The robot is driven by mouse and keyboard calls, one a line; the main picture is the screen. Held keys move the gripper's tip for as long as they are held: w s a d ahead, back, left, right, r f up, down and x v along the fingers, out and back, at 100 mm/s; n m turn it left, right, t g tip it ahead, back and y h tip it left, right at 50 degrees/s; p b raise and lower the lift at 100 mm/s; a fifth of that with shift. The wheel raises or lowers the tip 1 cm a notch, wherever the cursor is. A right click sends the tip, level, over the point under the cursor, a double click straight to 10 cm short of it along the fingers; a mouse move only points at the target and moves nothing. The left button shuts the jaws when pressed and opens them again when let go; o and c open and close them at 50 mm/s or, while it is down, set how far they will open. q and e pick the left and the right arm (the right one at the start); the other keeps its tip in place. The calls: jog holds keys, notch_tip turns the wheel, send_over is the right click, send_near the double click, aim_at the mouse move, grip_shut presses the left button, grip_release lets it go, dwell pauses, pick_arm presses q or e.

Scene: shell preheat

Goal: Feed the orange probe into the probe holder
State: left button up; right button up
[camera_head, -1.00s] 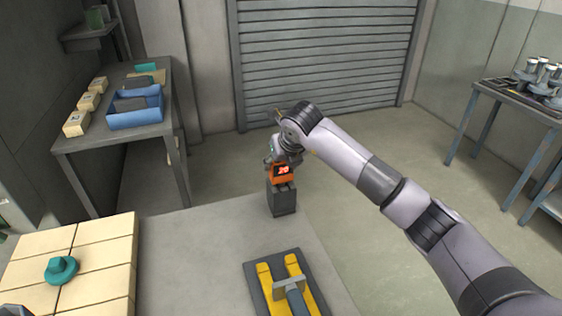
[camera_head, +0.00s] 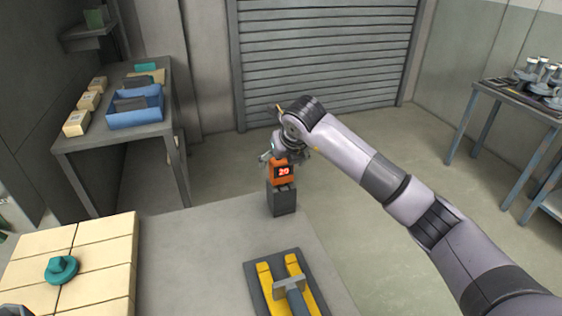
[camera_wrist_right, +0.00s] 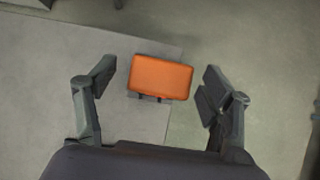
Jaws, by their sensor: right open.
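The orange probe (camera_head: 282,173) has a small display reading 20 and stands upright at the dark grey probe holder (camera_head: 283,201) on the table. Whether it is fully seated in the holder I cannot tell. My right gripper (camera_head: 284,158) is just above the probe, its fingers spread. In the right wrist view the orange probe (camera_wrist_right: 160,78) lies between the two open fingers of my right gripper (camera_wrist_right: 157,88), with a gap on both sides. The left gripper is not clearly in view.
A grey and yellow fixture (camera_head: 263,285) lies at the table's front. Pale blocks (camera_head: 105,255) with a teal knob (camera_head: 61,269) are at the left. A side bench holds a blue bin (camera_head: 135,118). The grey tabletop (camera_head: 195,245) between is clear.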

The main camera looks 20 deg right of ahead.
jog(key=v, duration=1)
jog(key=shift+s+r, duration=0.15)
jog(key=shift+r, duration=0.05)
